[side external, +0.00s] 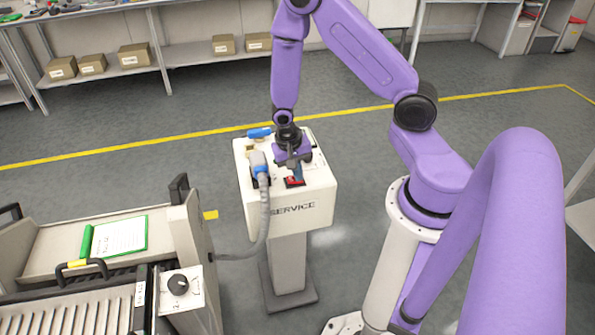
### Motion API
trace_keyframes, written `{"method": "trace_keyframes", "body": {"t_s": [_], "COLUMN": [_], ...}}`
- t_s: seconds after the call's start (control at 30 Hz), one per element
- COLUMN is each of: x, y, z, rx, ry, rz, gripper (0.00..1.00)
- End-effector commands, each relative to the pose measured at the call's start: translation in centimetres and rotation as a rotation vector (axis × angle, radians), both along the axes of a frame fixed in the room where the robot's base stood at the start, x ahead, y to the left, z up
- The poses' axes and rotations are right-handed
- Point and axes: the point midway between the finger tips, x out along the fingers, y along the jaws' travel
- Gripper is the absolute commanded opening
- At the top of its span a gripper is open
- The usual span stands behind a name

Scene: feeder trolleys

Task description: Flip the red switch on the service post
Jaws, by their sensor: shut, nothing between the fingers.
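The service post (287,217) is a cream box on a pedestal, with SERVICE written on its front. The red switch (294,182) sits on its top face near the front edge, on a dark base. My gripper (291,170) points down just above and behind the red switch, partly covering it. Its fingers are shut with nothing between them. I cannot tell whether the fingertips touch the switch, nor clearly which way the switch is tipped.
A blue plug (259,164) with a grey cable (264,215) stands on the post, left of my gripper. A blue handle (259,133) lies behind. A feeder trolley (180,235) with a green-edged clipboard (119,237) stands at the left. Open floor surrounds the post's right side.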

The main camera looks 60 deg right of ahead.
Motion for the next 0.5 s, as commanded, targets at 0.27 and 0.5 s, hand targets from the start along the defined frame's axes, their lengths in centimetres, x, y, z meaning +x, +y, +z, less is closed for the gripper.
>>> {"method": "trace_keyframes", "body": {"t_s": [0.27, 0.5], "x": [0.2, 0.3], "y": [0.2, 0.2], "z": [-0.8, 0.4], "rx": [0.004, 0.003], "ry": [0.014, 0.008], "rz": [-0.024, -0.02], "gripper": [0.0, 0.0]}}
